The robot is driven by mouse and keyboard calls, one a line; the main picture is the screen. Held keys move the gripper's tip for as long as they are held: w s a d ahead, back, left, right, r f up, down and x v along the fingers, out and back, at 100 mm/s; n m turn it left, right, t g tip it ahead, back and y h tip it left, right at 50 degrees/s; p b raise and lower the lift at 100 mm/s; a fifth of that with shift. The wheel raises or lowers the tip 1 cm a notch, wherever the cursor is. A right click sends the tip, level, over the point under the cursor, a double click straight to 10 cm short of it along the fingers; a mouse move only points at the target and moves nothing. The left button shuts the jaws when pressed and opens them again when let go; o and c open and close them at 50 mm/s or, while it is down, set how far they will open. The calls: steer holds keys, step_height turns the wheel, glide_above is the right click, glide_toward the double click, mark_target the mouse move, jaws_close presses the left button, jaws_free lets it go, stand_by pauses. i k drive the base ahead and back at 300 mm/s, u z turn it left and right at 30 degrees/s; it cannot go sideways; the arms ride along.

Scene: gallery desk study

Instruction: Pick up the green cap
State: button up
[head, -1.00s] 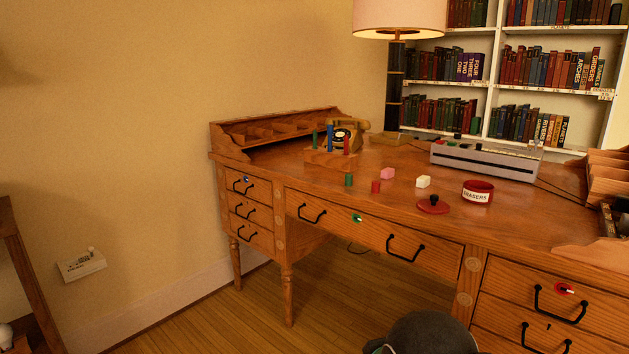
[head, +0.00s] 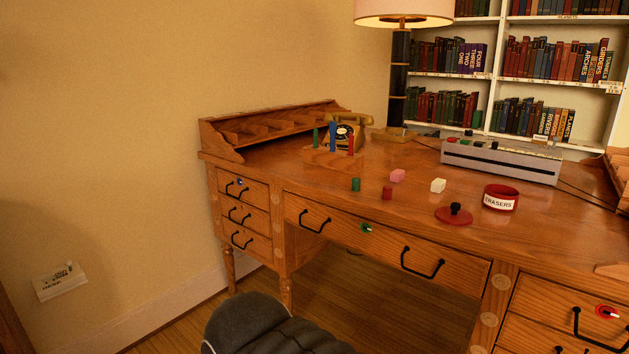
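The green cap (head: 356,185) is a small green cylinder standing on the wooden desk (head: 300,181), near its front edge and above the middle drawer. A similar red cap (head: 387,193) stands just to its right. Behind them, a wooden block (head: 333,158) holds upright green, blue and red pens. My gripper's fingers are not in view.
Pink (head: 397,175) and white (head: 438,185) erasers, a red lid (head: 454,214) with a black knob and a red "ERASERS" tub (head: 501,198) lie to the right. A telephone (head: 345,131), lamp (head: 399,75) and grey device (head: 500,160) stand behind. Desk around the green cap's left is clear.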

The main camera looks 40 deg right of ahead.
mark_target(356, 181)
steer(key=z, duration=0.1)
steer(key=i, duration=0.6)
steer(key=z, duration=0.95)
steer(key=i, duration=0.5)
steer(key=z, duration=0.55)
